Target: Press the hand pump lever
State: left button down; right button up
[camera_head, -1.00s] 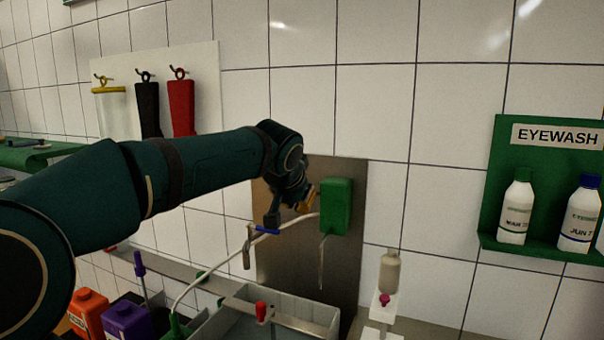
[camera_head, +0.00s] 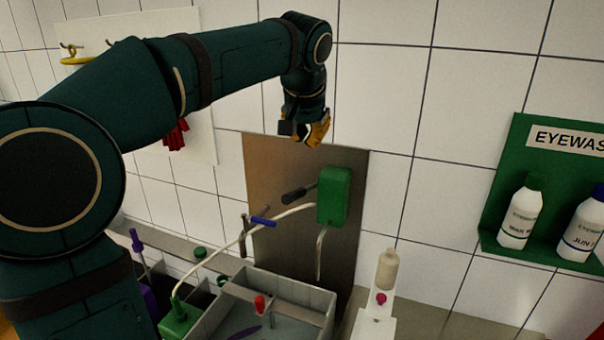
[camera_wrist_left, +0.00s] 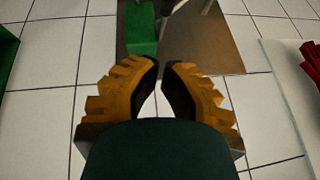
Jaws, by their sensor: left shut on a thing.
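A green box-shaped pump (camera_head: 334,195) is mounted on a metal plate (camera_head: 275,165) on the wall. A dark lever (camera_head: 300,192) sticks out from its left side, angled slightly down to the left. My left gripper (camera_head: 304,138) hangs above the pump and lever, apart from both. That view also shows the green pump (camera_wrist_left: 141,28) ahead, beyond the fingertips. My right gripper is out of view.
A blue-handled tap (camera_head: 263,221) and a white hose (camera_head: 225,247) are below left of the pump. A grey basin (camera_head: 320,300) stands beneath. A pale bottle (camera_head: 387,269) is on a stand at right. A green eyewash shelf (camera_head: 497,215) holds two bottles.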

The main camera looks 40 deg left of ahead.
pick_arm(q)
send_over(302, 191)
jog(key=d, duration=0.2)
notch_tip(302, 191, down, 8)
jog(key=f, duration=0.2)
jog(key=a+f, duration=0.1)
jog(key=shift+s+f, duration=0.3)
jog(key=shift+s, duration=0.05)
jog(key=shift+s+f+b, duration=0.2)
jog(key=shift+f+b, duration=0.1)
jog(key=shift+f, duration=0.2)
